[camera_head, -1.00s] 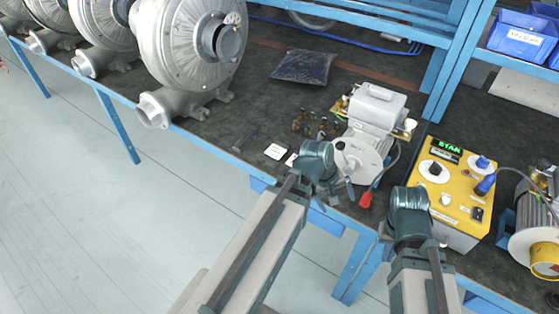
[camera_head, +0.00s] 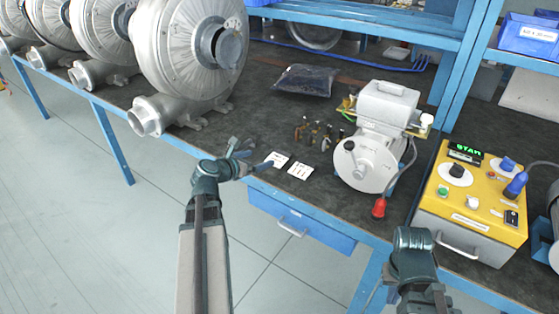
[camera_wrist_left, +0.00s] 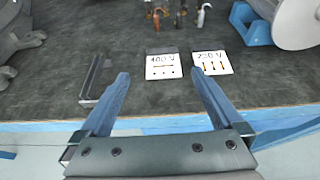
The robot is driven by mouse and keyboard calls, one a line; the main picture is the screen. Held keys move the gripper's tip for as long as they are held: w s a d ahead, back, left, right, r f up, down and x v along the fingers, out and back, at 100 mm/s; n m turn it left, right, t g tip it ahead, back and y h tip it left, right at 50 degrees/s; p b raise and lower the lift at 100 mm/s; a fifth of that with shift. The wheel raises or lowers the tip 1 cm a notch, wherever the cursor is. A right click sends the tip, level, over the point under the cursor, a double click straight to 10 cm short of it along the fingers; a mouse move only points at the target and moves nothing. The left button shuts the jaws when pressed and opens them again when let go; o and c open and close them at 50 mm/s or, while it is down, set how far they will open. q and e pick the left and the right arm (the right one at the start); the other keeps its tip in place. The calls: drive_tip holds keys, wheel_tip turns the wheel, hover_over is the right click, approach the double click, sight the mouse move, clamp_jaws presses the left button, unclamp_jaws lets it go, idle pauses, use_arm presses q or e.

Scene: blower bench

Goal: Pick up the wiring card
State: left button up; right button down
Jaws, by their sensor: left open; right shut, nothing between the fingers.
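Two small white wiring cards lie flat, side by side, on the dark bench top near its front edge. The left wrist view shows the left card marked 400 V (camera_wrist_left: 163,66) and the right card, apparently marked 230 V (camera_wrist_left: 212,63). Both also show in the head view, the left card (camera_head: 277,159) and the right card (camera_head: 300,170). My left gripper (camera_head: 252,156) is open and empty at the bench edge, just left of the cards. In the left wrist view its fingertips (camera_wrist_left: 160,76) straddle the 400 V card's direction. My right gripper (camera_head: 413,238) is shut and empty, in front of the yellow box.
A dark slim bar (camera_wrist_left: 97,77) lies left of the cards. Small brown and dark parts (camera_head: 318,132) stand behind them. A grey motor (camera_head: 367,160) is to the right, a yellow control box (camera_head: 468,200) beyond it. Large blowers (camera_head: 190,45) fill the left.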

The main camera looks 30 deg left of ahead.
use_arm(q)
drive_tip(key=b, duration=0.3)
approach(282, 153)
drive_tip(key=shift+w+a+f, duration=0.1)
drive_tip(key=shift+w+f, duration=0.1)
drive_tip(key=shift+w, duration=1.25)
drive_tip(key=shift+f, duration=0.1)
drive_tip(key=shift+w+f, duration=0.2)
drive_tip(key=shift+w, duration=0.05)
drive_tip(key=b+x, duration=0.1)
drive_tip(key=x, duration=0.1)
drive_tip(key=b+x, duration=0.1)
drive_tip(key=x, duration=0.1)
drive_tip(key=shift+w+d+f, duration=0.2)
drive_tip(key=shift+f, duration=0.15)
drive_tip(key=shift+r, duration=0.1)
drive_tip(key=c, duration=1.1)
drive_tip(key=shift+o, duration=0.2)
drive_tip(key=shift+r, duration=0.1)
